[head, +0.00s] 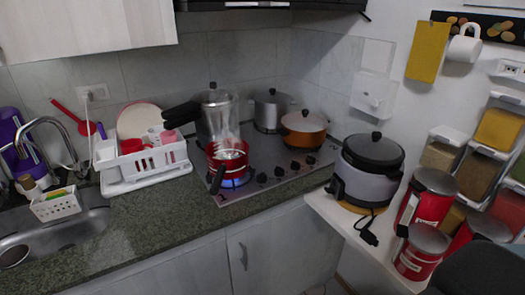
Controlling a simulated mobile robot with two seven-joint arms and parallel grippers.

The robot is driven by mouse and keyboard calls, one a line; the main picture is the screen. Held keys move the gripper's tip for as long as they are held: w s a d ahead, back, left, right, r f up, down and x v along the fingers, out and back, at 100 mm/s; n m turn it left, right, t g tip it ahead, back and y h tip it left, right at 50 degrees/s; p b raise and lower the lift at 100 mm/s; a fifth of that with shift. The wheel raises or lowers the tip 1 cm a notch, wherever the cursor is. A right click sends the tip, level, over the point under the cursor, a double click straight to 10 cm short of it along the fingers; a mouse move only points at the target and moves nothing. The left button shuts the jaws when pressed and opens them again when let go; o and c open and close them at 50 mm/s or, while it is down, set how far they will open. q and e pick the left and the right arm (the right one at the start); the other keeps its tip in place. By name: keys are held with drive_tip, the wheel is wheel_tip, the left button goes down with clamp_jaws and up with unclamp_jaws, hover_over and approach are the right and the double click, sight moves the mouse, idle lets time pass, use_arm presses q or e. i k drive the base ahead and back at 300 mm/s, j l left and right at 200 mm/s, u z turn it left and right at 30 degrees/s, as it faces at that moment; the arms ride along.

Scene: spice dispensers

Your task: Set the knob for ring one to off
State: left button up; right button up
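The stove (215,205) is a grey cooktop set into the counter. A row of black knobs (279,171) runs along its front right side; their markings are too small to read, and I cannot tell which belongs to ring one. A blue flame (236,183) burns under a red pot (229,161) on the front left ring, and steam rises from the pot. The pot's dark handle points toward the front edge. No flame shows under the other pots. Neither of my grippers is in view.
A pressure cooker (218,116), a steel pot (270,108) and an orange pot (304,128) stand on the stove. A rice cooker (368,168) and red canisters (421,250) sit right. A white dish rack (145,165) stands left. The front counter is clear.

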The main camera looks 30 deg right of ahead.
sight(261, 178)
drive_tip(key=i+j+z, duration=0.15)
drive_tip(key=j+z, duration=0.15)
drive_tip(key=j, duration=0.15)
drive_tip(key=i+j+z, duration=0.25)
drive_tip(key=j, duration=0.15)
drive_tip(key=j+z, duration=0.3)
drive_tip(key=j, duration=0.15)
